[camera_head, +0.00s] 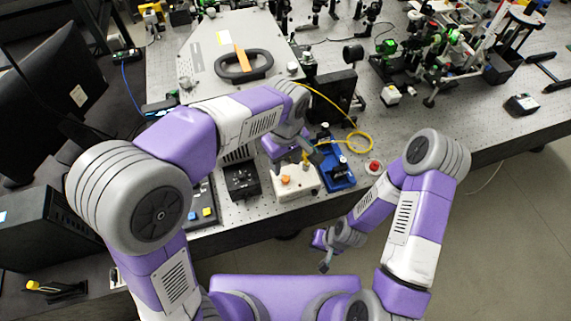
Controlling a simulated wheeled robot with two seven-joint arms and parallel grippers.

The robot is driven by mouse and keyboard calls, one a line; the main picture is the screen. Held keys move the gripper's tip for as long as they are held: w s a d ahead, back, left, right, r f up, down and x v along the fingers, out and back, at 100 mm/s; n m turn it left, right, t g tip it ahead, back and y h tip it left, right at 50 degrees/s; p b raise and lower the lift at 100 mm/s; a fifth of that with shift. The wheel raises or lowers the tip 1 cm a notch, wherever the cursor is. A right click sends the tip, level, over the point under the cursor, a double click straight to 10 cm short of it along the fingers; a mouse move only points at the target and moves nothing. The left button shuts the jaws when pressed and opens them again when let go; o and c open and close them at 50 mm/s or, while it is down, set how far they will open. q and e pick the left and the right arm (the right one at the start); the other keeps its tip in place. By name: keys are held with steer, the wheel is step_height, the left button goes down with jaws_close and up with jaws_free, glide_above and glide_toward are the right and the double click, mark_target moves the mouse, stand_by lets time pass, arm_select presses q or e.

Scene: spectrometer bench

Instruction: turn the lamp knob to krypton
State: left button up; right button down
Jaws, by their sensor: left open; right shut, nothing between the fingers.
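A white box (297,185) with an orange knob (286,180) on its top stands near the front edge of the bench. It may be the lamp unit; I cannot read any lamp names or the knob's setting. My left gripper (305,156) is open just above the back of this box, pointing down. Its wrist hides part of what lies behind, and I cannot tell whether its fingers touch anything. My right gripper (324,264) is shut and empty, low in front of the bench and away from the box.
A black box (241,180) stands left of the white box, and a blue device (338,174) stands right of it. A red button (374,167) and a yellow cable (352,142) lie farther right. A large grey case (205,65) with a black handle stands behind.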

mark_target(286, 178)
arm_select(q)
steer(key=f, duration=0.2)
steer(key=f+b, duration=0.1)
steer(key=f, duration=0.3)
steer(key=shift+s+f, duration=0.15)
steer(key=shift+s, duration=0.1)
jaws_close()
